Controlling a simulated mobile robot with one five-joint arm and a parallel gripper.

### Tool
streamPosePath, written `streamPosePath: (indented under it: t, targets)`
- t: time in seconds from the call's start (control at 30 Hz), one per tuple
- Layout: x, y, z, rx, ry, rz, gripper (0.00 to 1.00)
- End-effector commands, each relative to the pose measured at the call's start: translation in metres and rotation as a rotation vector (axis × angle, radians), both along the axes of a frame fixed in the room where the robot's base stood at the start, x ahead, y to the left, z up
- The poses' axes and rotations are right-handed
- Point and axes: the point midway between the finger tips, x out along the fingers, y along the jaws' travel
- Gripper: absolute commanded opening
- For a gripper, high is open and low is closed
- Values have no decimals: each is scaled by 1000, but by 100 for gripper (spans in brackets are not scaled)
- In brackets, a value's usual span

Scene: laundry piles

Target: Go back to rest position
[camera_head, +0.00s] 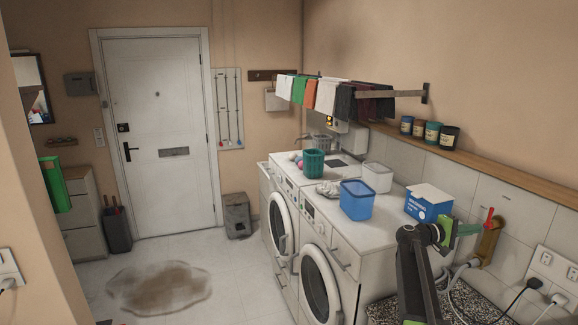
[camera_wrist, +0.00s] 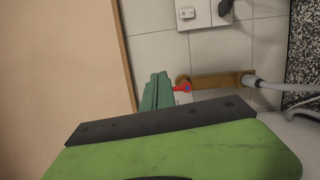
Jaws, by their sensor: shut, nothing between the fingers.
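My arm rises at the lower right of the head view, bent at the top, with my gripper (camera_head: 468,229) pointing right toward the tiled wall. The gripper's green fingers are shut and empty. In the wrist view my gripper (camera_wrist: 156,90) shows as a narrow green pair of fingers beyond a black bar and a green housing. It is apart from the wall and holds nothing.
A red-handled tap (camera_head: 488,220) on a wooden plate is close to my gripper. A blue and white box (camera_head: 428,203), a blue basket (camera_head: 356,200) and a teal basket (camera_head: 313,163) stand on the washing machines (camera_head: 332,262). Clear floor lies left, with a brown stain (camera_head: 160,288).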

Motion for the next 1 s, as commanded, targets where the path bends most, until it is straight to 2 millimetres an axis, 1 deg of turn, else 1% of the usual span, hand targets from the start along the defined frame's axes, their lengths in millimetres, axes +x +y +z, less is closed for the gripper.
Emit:
streamPosePath:
  t: [0.03, 0.1, 0.17, 0.27, 0.37, 0.47, 0.57, 0.67, 0.77, 0.8, 0.87, 0.9, 0.97, 1.0]
  targets:
    - [2, 3, -2, 0, 0, 4, 0]
    - [10, 15, -7, 0, 0, 21, 0]
    - [15, 24, -9, 0, 0, 33, 0]
    - [22, 43, -15, 0, 0, 58, 0]
    - [24, 67, -26, 22, -6, 86, 0]
    - [20, 94, -46, 81, -21, 111, 0]
    - [12, 122, -72, 167, -41, 129, 0]
    - [-2, 154, -104, 281, -64, 139, 0]
    - [-23, 194, -145, 435, -88, 142, 0]
    - [-34, 214, -165, 512, -96, 140, 0]
    - [-55, 247, -196, 644, -105, 131, 0]
    - [-70, 271, -216, 739, -108, 121, 0]
    - [-95, 308, -245, 886, -106, 100, 0]
    - [-111, 333, -261, 985, -101, 84, 0]
